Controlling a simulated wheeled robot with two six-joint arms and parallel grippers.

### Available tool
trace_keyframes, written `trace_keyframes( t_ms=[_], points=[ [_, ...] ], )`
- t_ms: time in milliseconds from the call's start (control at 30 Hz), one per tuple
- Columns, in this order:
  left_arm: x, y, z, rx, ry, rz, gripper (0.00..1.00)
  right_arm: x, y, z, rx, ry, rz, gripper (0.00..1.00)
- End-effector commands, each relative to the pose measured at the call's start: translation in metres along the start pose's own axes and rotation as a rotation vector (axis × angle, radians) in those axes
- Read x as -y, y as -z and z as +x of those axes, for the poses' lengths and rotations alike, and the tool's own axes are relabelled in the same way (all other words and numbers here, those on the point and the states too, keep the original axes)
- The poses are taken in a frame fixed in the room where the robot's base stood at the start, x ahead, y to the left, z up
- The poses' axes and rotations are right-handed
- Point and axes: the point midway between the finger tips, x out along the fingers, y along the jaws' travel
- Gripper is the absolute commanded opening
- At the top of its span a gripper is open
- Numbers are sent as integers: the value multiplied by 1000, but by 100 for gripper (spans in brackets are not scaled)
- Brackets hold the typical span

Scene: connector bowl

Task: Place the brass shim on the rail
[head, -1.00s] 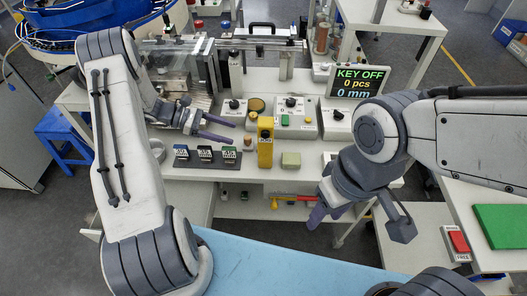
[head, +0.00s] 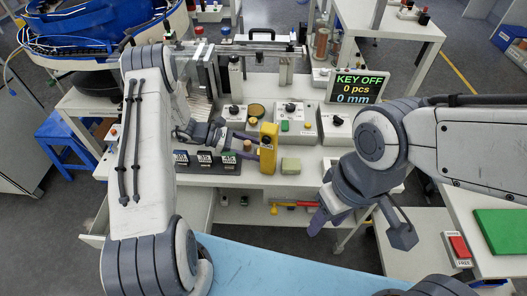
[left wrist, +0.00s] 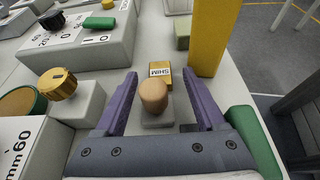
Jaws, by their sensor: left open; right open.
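The brass shim (left wrist: 160,73), a small gold block marked SHIM, shows in the left wrist view just beyond a round wooden knob (left wrist: 153,95) on a grey base. The knob partly hides it. My left gripper (left wrist: 158,72) is open; its purple fingers lie on either side of the knob, with the shim between the tips in the picture. I see no contact. In the head view my left gripper (head: 246,144) is beside the yellow post. The metal rail (head: 250,48) runs across the back of the bench. My right gripper (head: 326,212) is open and empty, hanging at the bench's front right.
The yellow post (head: 268,148) stands close by the left fingers and shows in the left wrist view (left wrist: 213,35). A pale green block (head: 290,165), labelled dark blocks (head: 204,160) and control boxes (head: 291,118) are nearby. The display (head: 357,87) reads KEY OFF, 0 pcs, 0 mm.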

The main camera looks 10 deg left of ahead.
Motion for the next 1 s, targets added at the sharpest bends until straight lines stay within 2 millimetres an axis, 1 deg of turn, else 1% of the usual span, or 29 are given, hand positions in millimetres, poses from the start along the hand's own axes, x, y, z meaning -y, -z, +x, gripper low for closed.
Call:
trace_keyframes(
  t_ms=[33, 100, 333, 367, 400, 467, 500, 533, 867, 1000],
  points=[
    [1, 0, 5, -1, 2, 0, 72, 0, 0, -2, 0, 0, 0, 49],
    [0, 0, 10, -1, 1, 0, 72, 0, 0, -2, 0, 0, 0, 49],
    [0, 1, 11, -1, -1, 0, 72, 0, 0, -2, 0, 0, 0, 49],
    [0, 1, 11, -1, -1, 0, 65, 0, 0, -2, 0, 0, 0, 49],
    [0, 1, 11, -1, -1, 0, 50, 0, 0, -2, 0, 0, 0, 49],
    [0, 1, 10, -1, -1, 0, 27, 0, 0, -2, 0, 0, 0, 49],
    [0, 1, 10, -1, 0, 0, 11, 0, 0, -2, 0, 0, 0, 49],
    [0, 0, 10, -1, 0, 0, 0, 0, 0, -2, 0, 0, 0, 49],
    [0, -1, 10, -1, -1, 1, 0, 0, 0, -2, 0, 0, 0, 49],
    [0, -10, 6, -1, -1, 2, 0, 0, 0, -1, 0, 0, 0, 49]
  ],
)
